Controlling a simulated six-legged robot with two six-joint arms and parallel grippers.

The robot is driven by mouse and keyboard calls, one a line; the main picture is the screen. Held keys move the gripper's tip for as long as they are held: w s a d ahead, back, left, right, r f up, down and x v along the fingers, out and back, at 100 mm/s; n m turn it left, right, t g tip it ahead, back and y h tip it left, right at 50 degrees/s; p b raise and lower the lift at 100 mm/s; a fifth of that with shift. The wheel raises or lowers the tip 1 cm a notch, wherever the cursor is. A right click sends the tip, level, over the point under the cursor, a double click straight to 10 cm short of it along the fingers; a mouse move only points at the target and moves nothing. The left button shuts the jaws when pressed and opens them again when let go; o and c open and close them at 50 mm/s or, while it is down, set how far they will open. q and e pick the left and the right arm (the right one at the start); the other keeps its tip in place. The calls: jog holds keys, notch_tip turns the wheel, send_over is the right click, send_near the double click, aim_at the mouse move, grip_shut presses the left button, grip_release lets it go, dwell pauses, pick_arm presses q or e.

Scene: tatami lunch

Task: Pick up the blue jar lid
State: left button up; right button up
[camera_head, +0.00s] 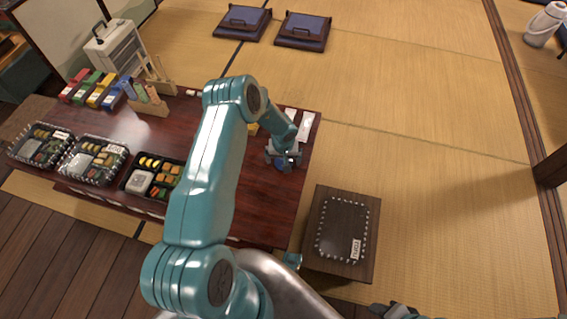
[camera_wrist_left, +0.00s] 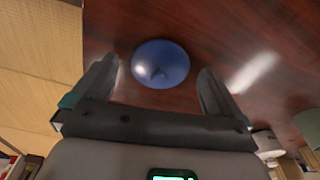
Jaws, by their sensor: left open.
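The blue jar lid (camera_wrist_left: 160,63) is a round disc on the dark red wooden table (camera_head: 200,135). In the head view a bit of blue (camera_head: 281,165) shows at the fingers, and most of the lid is hidden there. My left gripper (camera_head: 284,158) is over the table's right part, pointing down. In the left wrist view its two fingers (camera_wrist_left: 158,80) are apart, one on each side of the lid with gaps, not gripping it. At the head view's bottom edge, a dark part of my right gripper (camera_head: 397,311) shows, cut off by the frame.
Several bento boxes (camera_head: 92,160) line the table's left and front. Coloured packets (camera_head: 97,90) and a wooden holder (camera_head: 152,103) stand at its back left. A small dark table with a black tray (camera_head: 343,230) stands to the right. Cushions (camera_head: 303,30) lie on open tatami behind.

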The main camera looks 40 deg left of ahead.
pick_arm(q)
jog(key=shift+c, duration=0.3)
jog(key=c, duration=1)
jog(key=shift+c, duration=0.2)
jog(key=shift+r, duration=0.15)
